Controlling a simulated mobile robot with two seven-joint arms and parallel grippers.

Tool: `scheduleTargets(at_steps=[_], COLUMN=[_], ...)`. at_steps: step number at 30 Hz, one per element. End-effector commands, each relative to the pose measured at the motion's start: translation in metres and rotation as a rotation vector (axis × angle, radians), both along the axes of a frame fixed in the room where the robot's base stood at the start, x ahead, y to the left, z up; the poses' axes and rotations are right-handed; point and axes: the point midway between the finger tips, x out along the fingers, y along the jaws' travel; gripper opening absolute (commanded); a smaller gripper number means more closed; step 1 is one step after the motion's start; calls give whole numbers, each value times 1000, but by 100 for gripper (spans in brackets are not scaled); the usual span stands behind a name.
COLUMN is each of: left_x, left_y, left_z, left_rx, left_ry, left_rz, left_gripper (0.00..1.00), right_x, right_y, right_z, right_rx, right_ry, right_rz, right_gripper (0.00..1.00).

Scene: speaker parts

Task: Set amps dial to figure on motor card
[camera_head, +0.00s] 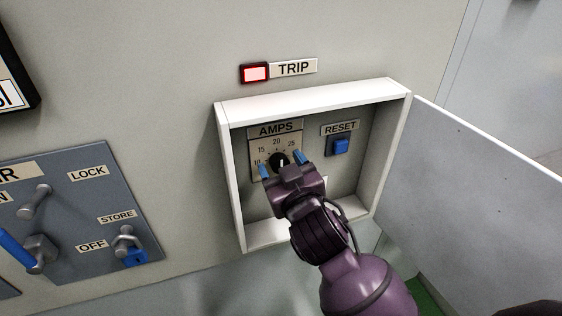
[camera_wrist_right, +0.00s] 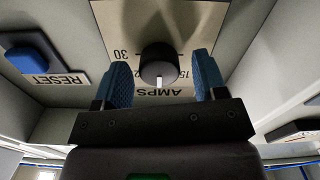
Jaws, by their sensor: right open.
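The amps dial (camera_head: 279,158) is a black round knob with a white pointer line on a beige plate marked AMPS, inside a white open box. In the head view the numbers 10, 15, 20 and 25 show; the pointer looks roughly upward, toward 20. My right gripper (camera_head: 283,165) is open, its blue fingers on either side of the knob. In the right wrist view the gripper (camera_wrist_right: 162,78) is open around the dial (camera_wrist_right: 158,60), with gaps visible at both sides; 30 also shows there. No motor card can be made out. My left gripper is out of view.
A blue RESET button (camera_head: 340,146) sits right of the dial. A lit red TRIP lamp (camera_head: 255,73) is above the box (camera_head: 226,180). The box door (camera_head: 470,190) stands open to the right. A grey panel (camera_head: 80,215) with LOCK, STORE and OFF positions is at left.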

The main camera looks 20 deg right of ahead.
Motion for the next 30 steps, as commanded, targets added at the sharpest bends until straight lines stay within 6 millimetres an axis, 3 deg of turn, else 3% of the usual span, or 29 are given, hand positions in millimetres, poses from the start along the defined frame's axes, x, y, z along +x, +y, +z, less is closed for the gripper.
scheduleTargets(at_steps=[12, 21, 30], left_x=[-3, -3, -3], left_y=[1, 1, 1], left_z=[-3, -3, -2], left_rx=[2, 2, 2], left_ry=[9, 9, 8], left_rz=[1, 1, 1], left_gripper=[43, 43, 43], right_x=[6, 6, 6], right_y=[0, 0, 0], right_z=[0, 0, 0], right_rx=[1, 1, -34], right_ry=[0, 0, -1], right_rz=[0, 0, 0], right_gripper=[64, 18, 16])
